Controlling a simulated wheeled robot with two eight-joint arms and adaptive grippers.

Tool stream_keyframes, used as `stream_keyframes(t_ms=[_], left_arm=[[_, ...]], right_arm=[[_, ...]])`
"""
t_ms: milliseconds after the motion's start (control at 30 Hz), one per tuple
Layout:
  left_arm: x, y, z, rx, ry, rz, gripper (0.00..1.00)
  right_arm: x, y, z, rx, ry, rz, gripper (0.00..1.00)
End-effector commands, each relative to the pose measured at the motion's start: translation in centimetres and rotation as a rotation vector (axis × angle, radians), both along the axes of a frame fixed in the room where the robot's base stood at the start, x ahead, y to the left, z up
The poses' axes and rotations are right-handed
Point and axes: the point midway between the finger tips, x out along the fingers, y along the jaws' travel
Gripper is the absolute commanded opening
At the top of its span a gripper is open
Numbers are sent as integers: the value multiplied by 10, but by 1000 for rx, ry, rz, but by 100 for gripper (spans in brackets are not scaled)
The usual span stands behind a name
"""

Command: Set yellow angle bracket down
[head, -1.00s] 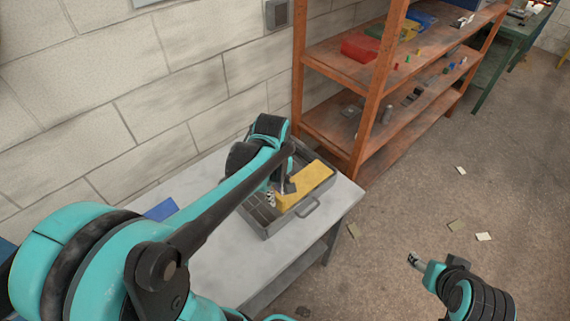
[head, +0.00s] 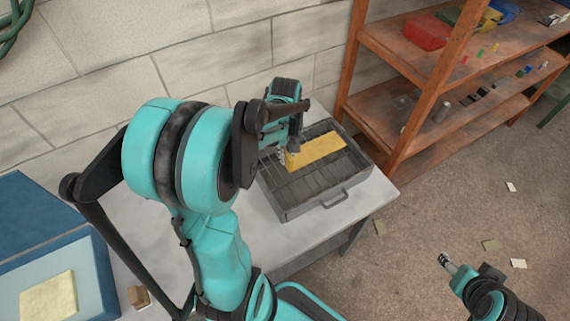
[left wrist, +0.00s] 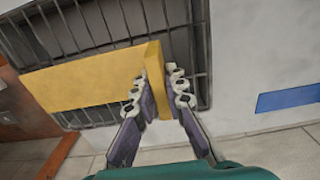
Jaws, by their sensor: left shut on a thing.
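The yellow angle bracket (head: 320,149) is over the grey slatted tray (head: 327,201) on the light table, toward its far side. My left gripper (head: 285,160) is at the bracket's left end. In the left wrist view, my left gripper (left wrist: 160,92) is shut on the bracket's upright flange, one finger on each side. The long flat part of the bracket (left wrist: 85,83) extends left across the slats. I cannot tell whether it touches them. My right gripper (head: 446,262) is away over the floor at the right, too small to tell if open.
A brown shelf (head: 420,60) with bins and small parts stands right of the table. A block wall (head: 200,45) is close behind. A blue case (head: 50,230) is at the left. The tabletop (head: 300,238) in front of the tray is clear.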

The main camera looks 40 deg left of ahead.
Motion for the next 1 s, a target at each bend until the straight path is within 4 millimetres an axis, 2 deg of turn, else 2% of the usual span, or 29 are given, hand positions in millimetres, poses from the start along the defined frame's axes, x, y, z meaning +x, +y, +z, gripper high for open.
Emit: stream_keyframes(t_ms=[167, 433, 800, 833, 867, 900, 1000], left_arm=[[0, 8, -9, 0, 0, -1, 0], [1, 8, -45, 0, 0, -1, 0], [0, 8, -49, 0, 0, 0, 0], [0, 8, -48, 0, 0, 0, 19], [0, 8, -47, 0, 0, 0, 27], [0, 8, -47, 0, 0, 0, 32], [0, 8, -47, 0, 0, 0, 32]], right_arm=[[0, 0, -4, 0, 0, 0, 59], [0, 0, -19, 0, 0, 0, 59], [0, 0, -21, 0, 0, 0, 59], [0, 0, -20, 0, 0, 0, 59], [0, 0, -20, 0, 0, 0, 59], [0, 0, -19, 0, 0, 0, 59], [0, 0, -19, 0, 0, 0, 59]])
